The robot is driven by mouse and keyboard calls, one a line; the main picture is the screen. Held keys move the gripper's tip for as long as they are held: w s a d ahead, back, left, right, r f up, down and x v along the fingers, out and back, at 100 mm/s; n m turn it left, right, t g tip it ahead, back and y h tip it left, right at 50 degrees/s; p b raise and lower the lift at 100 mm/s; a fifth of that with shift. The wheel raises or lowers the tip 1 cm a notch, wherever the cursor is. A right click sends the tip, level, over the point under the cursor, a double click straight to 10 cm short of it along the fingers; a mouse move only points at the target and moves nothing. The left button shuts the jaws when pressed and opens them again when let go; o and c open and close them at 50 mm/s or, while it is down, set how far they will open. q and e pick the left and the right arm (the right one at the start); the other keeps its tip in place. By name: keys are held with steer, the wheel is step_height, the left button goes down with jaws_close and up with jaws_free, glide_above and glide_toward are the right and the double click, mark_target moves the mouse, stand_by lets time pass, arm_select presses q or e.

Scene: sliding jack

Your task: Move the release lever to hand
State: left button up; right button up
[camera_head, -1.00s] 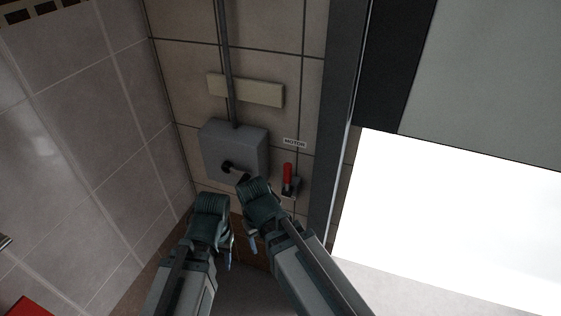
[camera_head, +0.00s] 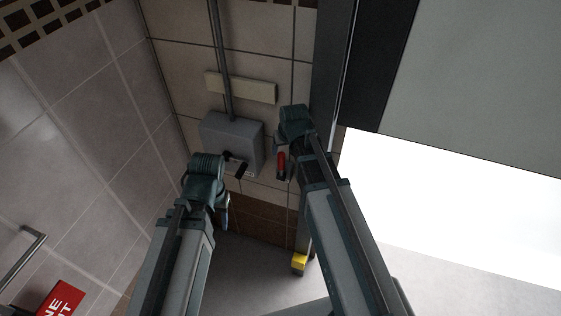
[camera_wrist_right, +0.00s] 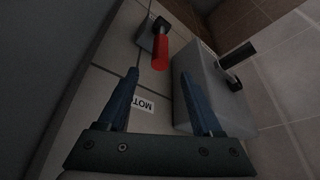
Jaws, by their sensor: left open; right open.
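The release lever (camera_head: 281,164) has a red handle and sits on the wall right of a grey box, its base partly hidden by my right arm. It also shows in the right wrist view (camera_wrist_right: 160,52), its red end ahead of the gap between the fingertips, with no visible contact. My right gripper (camera_head: 284,140) is open and empty beside the lever; its two blue fingers also show in the wrist view (camera_wrist_right: 159,74). My left gripper (camera_head: 224,202) is open, low and left of the lever, in front of the box. Its fingertips are partly hidden.
The grey box (camera_head: 224,131) carries a black crank handle (camera_head: 241,169) close to my left gripper. A label reading "MOT", partly covered by a finger, is in the wrist view (camera_wrist_right: 144,103). A dark door frame (camera_head: 334,70) stands just right of my right gripper.

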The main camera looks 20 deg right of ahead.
mark_target(280, 161)
steer(key=b+x, duration=1.2)
steer(key=x, duration=0.1)
steer(key=shift+f, duration=0.2)
steer(key=shift+r, duration=0.1)
steer(key=shift+c, duration=0.2)
jaws_close()
stand_by(0.8)
